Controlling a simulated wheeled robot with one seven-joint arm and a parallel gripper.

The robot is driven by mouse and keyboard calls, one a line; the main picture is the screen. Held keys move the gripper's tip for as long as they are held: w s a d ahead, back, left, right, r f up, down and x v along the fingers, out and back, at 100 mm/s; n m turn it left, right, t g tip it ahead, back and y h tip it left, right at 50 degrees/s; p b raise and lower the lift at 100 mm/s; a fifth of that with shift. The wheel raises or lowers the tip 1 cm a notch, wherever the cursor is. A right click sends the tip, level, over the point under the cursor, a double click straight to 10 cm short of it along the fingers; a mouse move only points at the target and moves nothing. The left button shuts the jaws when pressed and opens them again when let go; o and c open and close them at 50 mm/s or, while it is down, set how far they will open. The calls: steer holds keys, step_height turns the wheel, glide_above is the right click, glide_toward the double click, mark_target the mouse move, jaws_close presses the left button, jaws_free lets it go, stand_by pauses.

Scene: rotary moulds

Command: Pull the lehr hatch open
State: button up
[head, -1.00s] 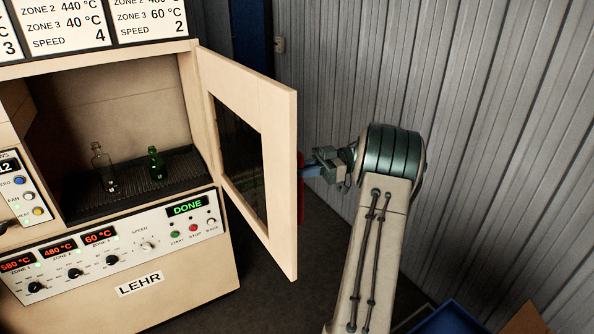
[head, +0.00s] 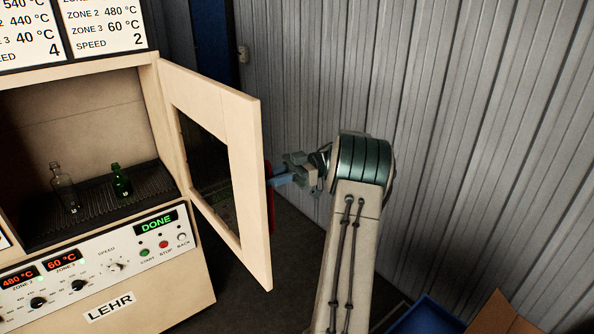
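The lehr hatch (head: 248,140), a cream door with a dark window, stands wide open, swung out to the right on the lehr (head: 165,287). My gripper (head: 275,178) is at the outer side of the hatch, near its free edge. The hatch partly hides the fingertips, and I cannot see a handle or whether the fingers are closed on one. Inside the open chamber, a clear bottle (head: 65,188) and a green bottle (head: 121,181) stand upright on a dark ribbed bed (head: 95,212).
The control panel (head: 120,262) reads DONE. A red object (head: 270,205) is partly hidden behind the hatch. A grey corrugated wall (head: 430,90) rises close behind my arm. A blue bin (head: 425,316) and a cardboard box (head: 497,316) are at the lower right.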

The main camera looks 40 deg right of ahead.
steer(key=v, duration=1.2)
steer(key=shift+d, duration=0.4)
steer(key=shift+a, duration=0.15)
